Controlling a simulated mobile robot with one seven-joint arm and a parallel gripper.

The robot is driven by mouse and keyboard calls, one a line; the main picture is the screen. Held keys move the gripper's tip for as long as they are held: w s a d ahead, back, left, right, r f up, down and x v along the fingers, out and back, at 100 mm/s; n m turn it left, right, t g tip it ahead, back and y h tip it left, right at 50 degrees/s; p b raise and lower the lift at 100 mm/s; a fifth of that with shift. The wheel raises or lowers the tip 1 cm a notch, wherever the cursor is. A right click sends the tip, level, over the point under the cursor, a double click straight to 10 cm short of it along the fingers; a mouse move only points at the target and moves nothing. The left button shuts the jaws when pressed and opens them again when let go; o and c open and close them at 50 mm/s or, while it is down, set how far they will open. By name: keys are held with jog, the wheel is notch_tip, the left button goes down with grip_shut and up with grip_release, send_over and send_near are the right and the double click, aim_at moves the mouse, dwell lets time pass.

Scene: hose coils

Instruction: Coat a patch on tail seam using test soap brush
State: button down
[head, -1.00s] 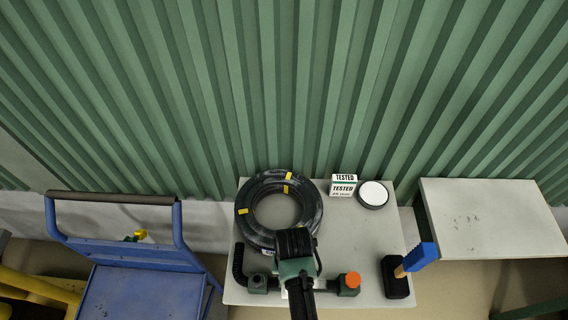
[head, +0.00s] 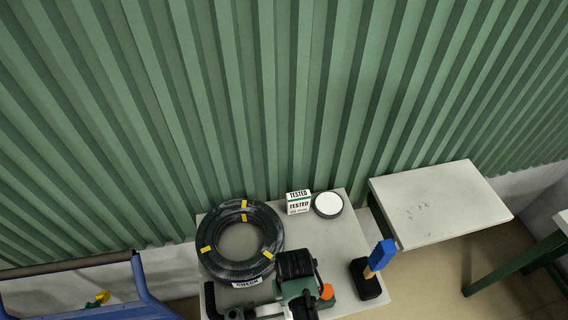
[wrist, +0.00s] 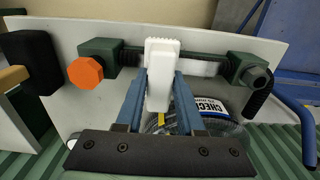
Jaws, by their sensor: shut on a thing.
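My gripper (wrist: 160,95) is shut on a white brush-like piece (wrist: 162,65) with a ridged far end. The tail is a dark pipe between two green fittings, with an orange cap (wrist: 85,73) at one end and a black elbow (head: 210,299) at the other. A pale band (wrist: 200,68) shows on the pipe, partly behind the white piece; it may be the seam. The white piece overlaps the pipe in the wrist view, and I cannot tell whether they touch. In the head view, my gripper (head: 298,285) hides the middle of the tail.
A black hose coil (head: 268,222) with yellow bands and a CHECK label (head: 247,283) lies on the table (head: 345,240). TESTED boxes (head: 299,202), a round white-topped tin (head: 328,204) and a blue-topped tool (head: 381,254) in a black block (head: 366,283) stand around. A second table (head: 440,215) is right; a blue cart (head: 148,285) left.

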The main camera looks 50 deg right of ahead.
jog(key=shift+s+d+p, duration=0.3)
jog(key=shift+s+d, duration=0.9)
jog(key=shift+d, duration=0.25)
jog(key=shift+d+r, duration=0.1)
jog(key=shift+p, duration=0.35)
jog(key=shift+w+a, duration=0.6)
jog(key=shift+a, duration=0.2)
jog(key=shift+w+a+p, duration=0.2)
jog(key=shift+w+a, duration=0.3)
jog(key=shift+a, duration=0.25)
jog(key=shift+w+a+p, duration=0.15)
jog(key=shift+w+a, duration=0.3)
jog(key=shift+a, duration=0.25)
jog(key=shift+w+a+p, duration=0.2)
jog(key=shift+w+a, duration=0.3)
jog(key=shift+a, duration=0.25)
jog(key=shift+w+a+p, duration=0.1)
jog(key=shift+w+a, duration=0.55)
jog(key=shift+a, duration=0.25)
jog(key=shift+w+a+p, duration=0.15)
jog(key=shift+w+a, duration=0.45)
jog(key=shift+a, duration=0.35)
jog(key=shift+w+a+p, duration=0.1)
jog(key=shift+w+a, duration=0.55)
jog(key=shift+a, duration=0.25)
jog(key=shift+r, duration=0.15)
